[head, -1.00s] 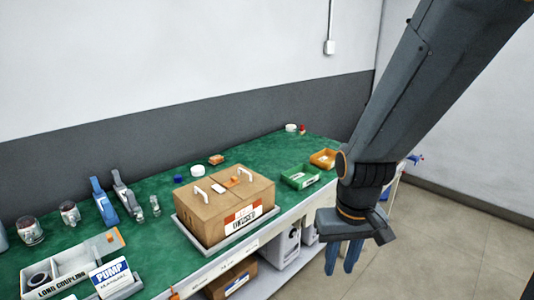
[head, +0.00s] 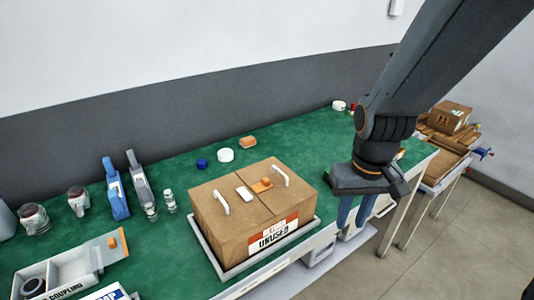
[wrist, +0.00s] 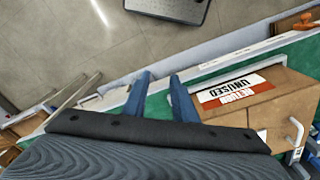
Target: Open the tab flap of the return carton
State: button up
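The return carton (head: 225,228) is a brown box with a red and white "UNUSED" label (head: 272,237), standing in a shallow grey tray (head: 310,227) on the green bench. Its two top flaps look shut, each with a white handle, at left (head: 222,202) and right (head: 281,176). An orange tab (head: 262,185) lies across the middle seam, beside a small white piece (head: 244,193). My gripper (head: 353,222) is open and empty, with its blue fingers pointing down, to the right of the carton. In the wrist view the carton (wrist: 264,116) is right of the parted fingers.
Another carton (head: 449,117) is at far right.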

aim_at(281, 172)
jog(key=w+a+r+n, duration=0.1)
jog(key=w+a+r, duration=0.1)
jog(key=w, duration=0.1)
jog(key=w+a+r+n+p, duration=0.1)
jog(key=w+a+r, duration=0.1)
jog(key=w+a, duration=0.1)
jog(key=w+a+r+n+h+p, duration=0.1)
jog(key=w+a+r, duration=0.1)
jog(key=w+a, duration=0.1)
jog(key=shift+w+r+n, duration=0.1)
jog(key=shift+w+n, duration=0.1)
jog(key=shift+n, duration=0.2)
jog(key=w+a+r+n+p, duration=0.25)
jog(key=w+a+r, duration=0.25)
jog(key=a, duration=0.4)
jog(key=shift+t+h, duration=0.3)
jog(key=shift+h, duration=0.1)
jog(key=shift+w+d+f+p, duration=0.15)
jog(key=shift+d+f, duration=0.1)
jog(key=shift+f, duration=1.05)
jog(key=shift+w+d+f+p, duration=0.1)
jog(key=shift+d+f+p, duration=0.15)
jog(key=shift+f, duration=1)
jog(key=shift+w+d+f+p, duration=0.1)
jog(key=shift+d+f, duration=0.15)
jog(key=shift+f, duration=1.05)
jog(key=shift+s, duration=0.1)
grip_shut()
